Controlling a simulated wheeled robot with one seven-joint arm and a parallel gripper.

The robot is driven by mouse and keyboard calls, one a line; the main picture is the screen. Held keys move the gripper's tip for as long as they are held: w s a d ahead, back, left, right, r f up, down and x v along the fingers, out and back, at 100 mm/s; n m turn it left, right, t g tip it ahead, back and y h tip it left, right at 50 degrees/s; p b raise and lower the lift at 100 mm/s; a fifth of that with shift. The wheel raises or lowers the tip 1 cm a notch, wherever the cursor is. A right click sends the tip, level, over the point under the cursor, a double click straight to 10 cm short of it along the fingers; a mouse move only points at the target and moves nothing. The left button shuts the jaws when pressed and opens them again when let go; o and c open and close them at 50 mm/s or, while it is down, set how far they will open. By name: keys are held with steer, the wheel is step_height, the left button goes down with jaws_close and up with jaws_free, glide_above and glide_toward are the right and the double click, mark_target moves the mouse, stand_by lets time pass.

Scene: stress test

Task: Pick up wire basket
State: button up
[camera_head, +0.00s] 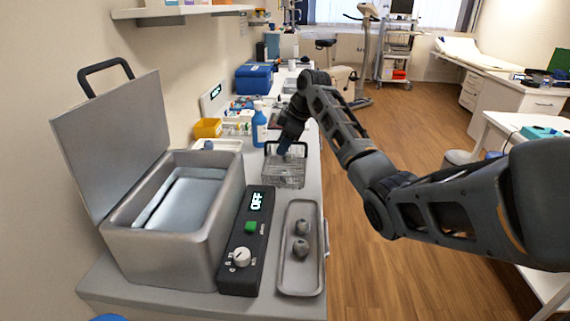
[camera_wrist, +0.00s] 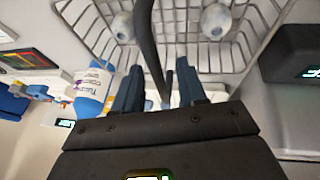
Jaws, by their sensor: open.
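The wire basket (camera_head: 285,173) stands on the counter, beyond the metal tray. My gripper (camera_head: 287,147) points down at the basket's top, partly hiding it. In the wrist view, the basket's wire mesh (camera_wrist: 262,28) fills the upper part. A dark curved bar, seemingly its handle (camera_wrist: 147,40), runs between my two open fingers (camera_wrist: 160,88). The fingers stand on either side of the bar, with a gap showing. Whether either finger touches it cannot be told.
An open metal bath (camera_head: 187,205) with raised lid and a black control box (camera_head: 247,240) reading OFF stand nearer. A metal tray (camera_head: 289,280) holds two grey round things. A blue bottle (camera_head: 259,125) stands close left of the basket. Floor lies open to the right.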

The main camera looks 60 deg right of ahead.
steer(key=shift+x, duration=1.05)
jaws_close()
